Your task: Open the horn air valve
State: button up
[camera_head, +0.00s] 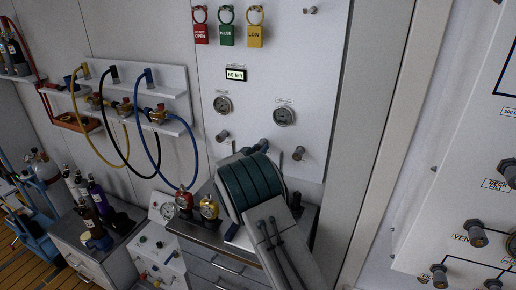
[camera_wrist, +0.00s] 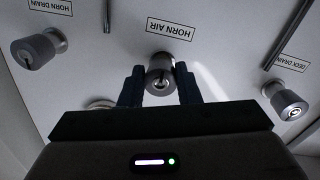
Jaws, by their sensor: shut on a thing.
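The horn air valve (camera_wrist: 160,73) is a round grey knob on a pale panel, below an upside-down HORN AIR label (camera_wrist: 170,29) in the wrist view. My gripper (camera_wrist: 160,88) has one dark finger on each side of this knob and is shut on it. In the head view my arm covers most of this spot on the panel, so the grip cannot be made out there.
The horn drain knob (camera_wrist: 34,50) is at left and the deck drain knob (camera_wrist: 287,101) at right. Gauges (camera_head: 223,105) and red, green and yellow tags (camera_head: 226,35) are higher on the panel. Hoses (camera_head: 127,125) hang at left; a drawer cabinet (camera_head: 205,255) stands below.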

jog(key=shift+n, duration=0.5)
jog(key=o, duration=1)
jog(key=b+v, duration=0.4)
jog(key=v, duration=1)
jog(key=shift+w, duration=0.1)
